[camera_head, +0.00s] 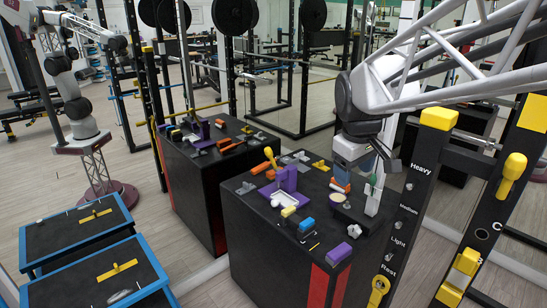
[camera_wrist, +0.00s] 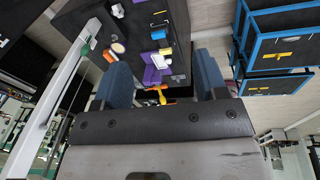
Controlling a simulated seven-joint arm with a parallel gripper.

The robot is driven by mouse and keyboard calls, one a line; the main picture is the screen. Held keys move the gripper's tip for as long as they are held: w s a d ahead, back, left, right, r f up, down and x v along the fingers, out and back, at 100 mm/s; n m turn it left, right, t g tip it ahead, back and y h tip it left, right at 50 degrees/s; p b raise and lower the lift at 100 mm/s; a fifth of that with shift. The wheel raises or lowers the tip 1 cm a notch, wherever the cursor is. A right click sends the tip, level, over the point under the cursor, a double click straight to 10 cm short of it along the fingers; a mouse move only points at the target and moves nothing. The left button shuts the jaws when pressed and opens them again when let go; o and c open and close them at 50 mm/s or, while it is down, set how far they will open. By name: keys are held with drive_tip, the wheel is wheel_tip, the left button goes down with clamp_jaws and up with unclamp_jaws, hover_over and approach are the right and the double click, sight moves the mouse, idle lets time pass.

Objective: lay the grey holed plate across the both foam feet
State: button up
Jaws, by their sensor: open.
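My gripper (camera_head: 364,168) is open and empty, high over the right side of the black box (camera_head: 262,232). In the wrist view its two blue-grey fingers stand wide apart, with a gap (camera_wrist: 160,72) between them. Small parts crowd the box top. I cannot tell for certain which is the grey holed plate; a small grey part (camera_head: 246,187) lies near the left edge, too small to show holes. I cannot pick out the foam feet surely. A purple block (camera_head: 338,254) lies at the front edge, and a blue block (camera_head: 306,225) lies behind it.
A pale upright bar (camera_head: 375,193) is close beside my gripper. A black rack post (camera_head: 410,200) stands right. A mirror behind repeats the scene. A blue-edged table (camera_head: 95,290) is lower left.

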drive_tip(key=w+a+f+n, duration=0.1)
drive_tip(key=w+a+n, duration=0.25)
drive_tip(key=w, duration=0.65)
drive_tip(key=w+a+n, duration=0.3)
drive_tip(key=w+a, duration=0.1)
drive_tip(key=w, duration=0.5)
drive_tip(key=n+g, duration=0.2)
drive_tip(key=n, duration=1.2)
hover_over(246, 183)
drive_tip(key=shift+y, duration=0.3)
wheel_tip(246, 183, down, 34)
drive_tip(key=shift+s+r, duration=0.1)
drive_tip(key=shift+s, duration=0.05)
drive_tip(key=shift+a+f, duration=0.1)
drive_tip(key=shift+f, duration=0.2)
drive_tip(key=shift+f, duration=0.1)
drive_tip(key=shift+f, duration=1.2)
drive_tip(key=shift+f, duration=0.2)
drive_tip(key=shift+w+f, duration=0.15)
drive_tip(key=shift+f, duration=1.1)
drive_tip(key=shift+w+f, duration=0.1)
drive_tip(key=shift+f, duration=1.1)
